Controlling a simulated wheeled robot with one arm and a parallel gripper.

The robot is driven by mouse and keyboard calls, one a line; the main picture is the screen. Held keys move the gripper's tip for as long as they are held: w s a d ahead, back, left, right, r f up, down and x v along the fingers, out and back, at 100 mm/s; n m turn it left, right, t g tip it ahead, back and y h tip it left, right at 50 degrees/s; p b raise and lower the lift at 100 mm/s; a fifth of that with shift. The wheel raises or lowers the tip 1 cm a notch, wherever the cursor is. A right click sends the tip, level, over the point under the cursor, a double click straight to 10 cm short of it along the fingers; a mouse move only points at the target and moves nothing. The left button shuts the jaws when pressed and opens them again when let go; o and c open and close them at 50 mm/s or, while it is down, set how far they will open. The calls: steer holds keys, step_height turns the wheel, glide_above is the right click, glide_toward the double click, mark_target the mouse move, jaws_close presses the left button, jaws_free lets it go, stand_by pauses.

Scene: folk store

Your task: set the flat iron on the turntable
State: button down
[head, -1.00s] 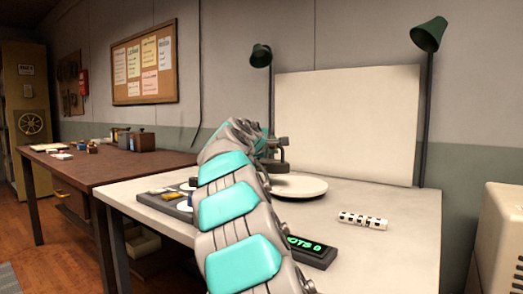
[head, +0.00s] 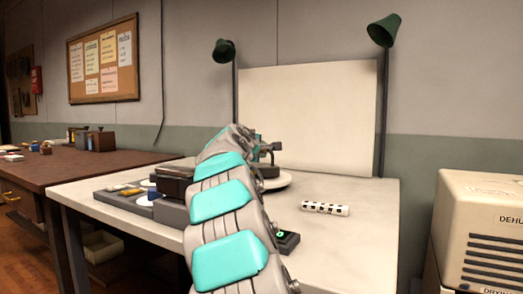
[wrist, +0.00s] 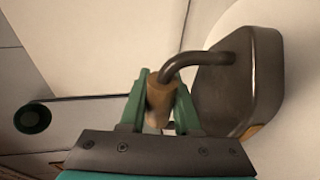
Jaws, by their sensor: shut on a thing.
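The flat iron (head: 269,171) has a dark metal body and a bent handle with a wooden grip. It also fills the right of the wrist view (wrist: 245,85). My gripper (wrist: 160,92) is shut on the wooden grip; in the head view it is mostly hidden behind my arm. The turntable (head: 284,181) is a pale round disc on the white table. The iron is over or on the disc, covering part of it; I cannot tell if they touch. The disc's pale curved surface shows behind the iron in the wrist view (wrist: 301,105).
A black-and-white patterned cylinder (head: 326,208) lies right of the turntable. A small green-lit display (head: 288,242) is near the front edge. A grey tray (head: 125,203) stands left. Two green lamps (head: 224,50) flank a white backdrop (head: 305,110). A dehumidifier (head: 485,230) stands right.

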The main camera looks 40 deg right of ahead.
steer(key=shift+f, duration=0.15)
steer(key=c, duration=0.6)
jaws_free()
steer(key=shift+f, duration=0.1)
steer(key=v, duration=1.2)
